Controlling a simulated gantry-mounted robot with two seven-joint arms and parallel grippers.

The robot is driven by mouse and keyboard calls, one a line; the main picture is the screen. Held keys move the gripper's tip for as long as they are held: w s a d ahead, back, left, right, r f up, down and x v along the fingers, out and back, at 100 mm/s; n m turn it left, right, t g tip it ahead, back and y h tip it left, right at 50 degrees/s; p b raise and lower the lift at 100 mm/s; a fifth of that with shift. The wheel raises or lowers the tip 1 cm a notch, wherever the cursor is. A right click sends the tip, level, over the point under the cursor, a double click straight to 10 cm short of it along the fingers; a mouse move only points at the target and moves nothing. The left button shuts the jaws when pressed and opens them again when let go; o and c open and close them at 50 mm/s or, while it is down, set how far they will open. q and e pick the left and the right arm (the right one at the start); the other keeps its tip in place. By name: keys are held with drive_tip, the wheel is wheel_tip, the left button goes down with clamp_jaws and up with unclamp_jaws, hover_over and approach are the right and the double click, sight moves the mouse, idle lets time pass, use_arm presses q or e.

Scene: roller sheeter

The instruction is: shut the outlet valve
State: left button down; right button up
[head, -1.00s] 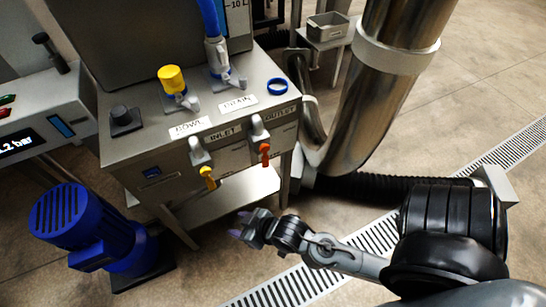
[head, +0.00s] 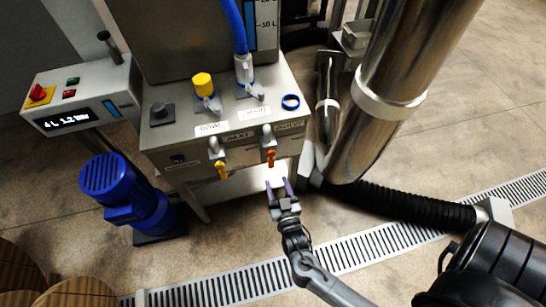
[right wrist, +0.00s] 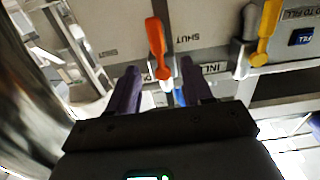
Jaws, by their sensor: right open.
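The outlet valve's orange handle (head: 271,158) hangs on the front of the steel unit, under the OUTLET label. In the right wrist view the orange handle (right wrist: 158,50) lies between the lines of my two fingers, with its rounded end near the fingertips. My right gripper (head: 280,184) is open just below and in front of the handle; its purple fingers (right wrist: 158,82) point at it. I cannot tell whether they touch it. The word SHUT is printed on the panel beside the handle. My left gripper is not in view.
The yellow inlet handle (head: 222,170) hangs close to the left of the orange one; it also shows in the right wrist view (right wrist: 266,35). A blue pump (head: 125,195) stands at left. A thick steel column (head: 400,80) and black hose (head: 400,208) are at right.

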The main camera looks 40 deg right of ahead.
sight(272, 163)
drive_tip(key=b+x, duration=0.2)
drive_tip(key=x, duration=0.6)
drive_tip(key=shift+w+d+f+b, duration=0.1)
drive_tip(key=shift+w+d+b, duration=0.05)
drive_tip(key=shift+d+b, duration=0.15)
drive_tip(key=shift+w+d, duration=0.35)
drive_tip(key=shift+w, duration=0.2)
clamp_jaws()
